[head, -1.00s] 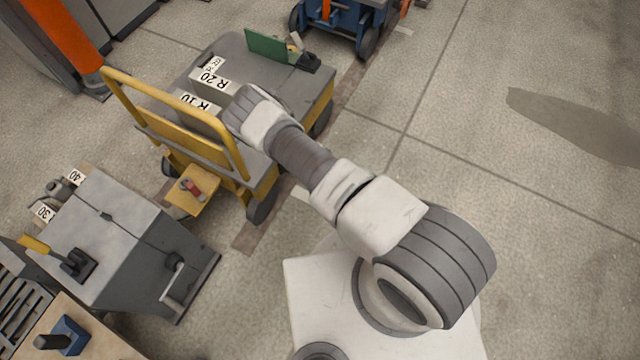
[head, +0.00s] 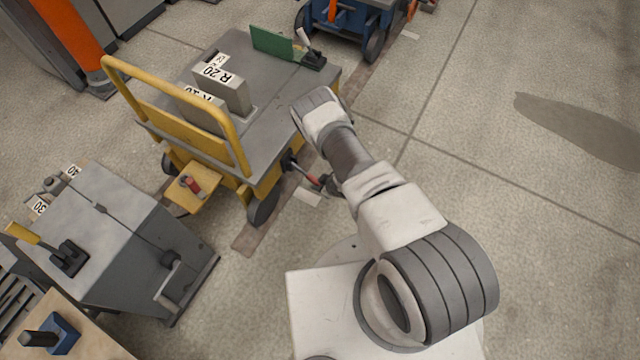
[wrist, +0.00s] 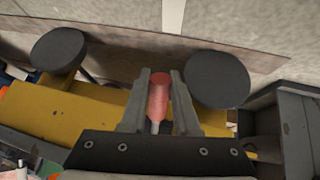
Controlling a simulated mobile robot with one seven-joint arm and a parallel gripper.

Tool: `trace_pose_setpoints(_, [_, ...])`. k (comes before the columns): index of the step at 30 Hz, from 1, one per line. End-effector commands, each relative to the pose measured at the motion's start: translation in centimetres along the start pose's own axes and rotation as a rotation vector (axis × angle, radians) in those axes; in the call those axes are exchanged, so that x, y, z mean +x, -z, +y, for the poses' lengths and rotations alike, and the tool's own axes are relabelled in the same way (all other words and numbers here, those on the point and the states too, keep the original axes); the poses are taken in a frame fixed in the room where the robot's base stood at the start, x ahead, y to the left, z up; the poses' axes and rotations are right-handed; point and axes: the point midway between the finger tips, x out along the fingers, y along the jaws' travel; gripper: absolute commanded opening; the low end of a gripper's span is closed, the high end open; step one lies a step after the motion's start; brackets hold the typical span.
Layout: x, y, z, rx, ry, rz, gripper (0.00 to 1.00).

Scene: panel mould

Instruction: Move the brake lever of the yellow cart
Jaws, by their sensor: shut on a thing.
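The yellow cart (head: 262,185) stands left of my arm in the head view, with a grey deck and a yellow push handle (head: 243,160). Its brake lever (head: 308,178) has a red grip and sticks out from the side near a wheel. In the wrist view the red grip (wrist: 158,98) lies between the two fingers of my gripper (wrist: 160,98), which is shut on it. The cart's yellow side (wrist: 60,112) is behind the fingers. In the head view my gripper is mostly hidden by my wrist.
Blocks marked R 20 (head: 232,92) and a green plate (head: 272,43) stand on the deck. A yellow ledge with a red part (head: 192,186) juts from the cart's handle end. A grey machine (head: 115,235) stands lower left, a blue cart (head: 350,25) behind.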

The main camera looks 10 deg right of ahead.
Motion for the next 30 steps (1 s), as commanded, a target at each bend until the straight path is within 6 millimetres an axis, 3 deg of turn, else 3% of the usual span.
trace_pose_setpoints(20, [0.82, -0.07, -0.08, 0.013, -0.003, 0.069, 0.00])
trace_pose_setpoints(21, [0.82, -0.07, -0.09, 0.013, -0.003, 0.069, 0.31])
trace_pose_setpoints(24, [0.81, -0.09, -0.11, 0.013, -0.002, 0.068, 0.49])
trace_pose_setpoints(26, [0.79, -0.11, -0.11, 0.013, -0.002, 0.068, 0.59])
trace_pose_setpoints(30, [0.76, -0.13, -0.12, 0.013, -0.002, 0.067, 0.59])
